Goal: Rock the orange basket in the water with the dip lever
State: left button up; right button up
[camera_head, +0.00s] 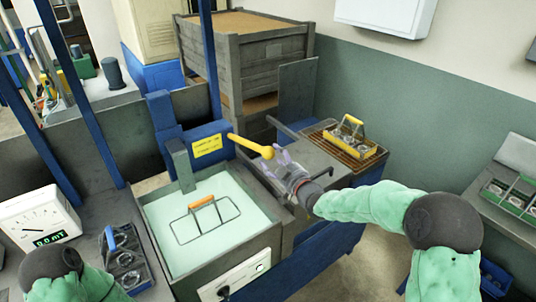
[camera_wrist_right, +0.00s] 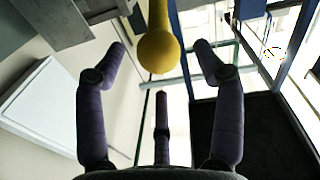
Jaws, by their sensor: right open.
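The yellow dip lever (camera_head: 250,145) sticks out to the right from the blue post beside the tank and ends in a round knob. The knob (camera_wrist_right: 159,52) also shows in the right wrist view, ahead of and between the spread fingers. The basket with the orange handle (camera_head: 201,202) sits in the pale water of the tank (camera_head: 268,237); only its handle and wire frame show. My right gripper (camera_head: 282,160) is open just below the knob; in the right wrist view its fingers (camera_wrist_right: 160,60) are not closed on it. My left arm is at the lower left; its gripper is out of view.
A yellow-handled basket (camera_head: 350,137) stands on a slatted rack at the right. A wooden crate (camera_head: 255,60) is behind. A green tray (camera_head: 512,197) lies far right.

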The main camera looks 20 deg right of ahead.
jog(key=shift+x, duration=2.3)
grip_shut()
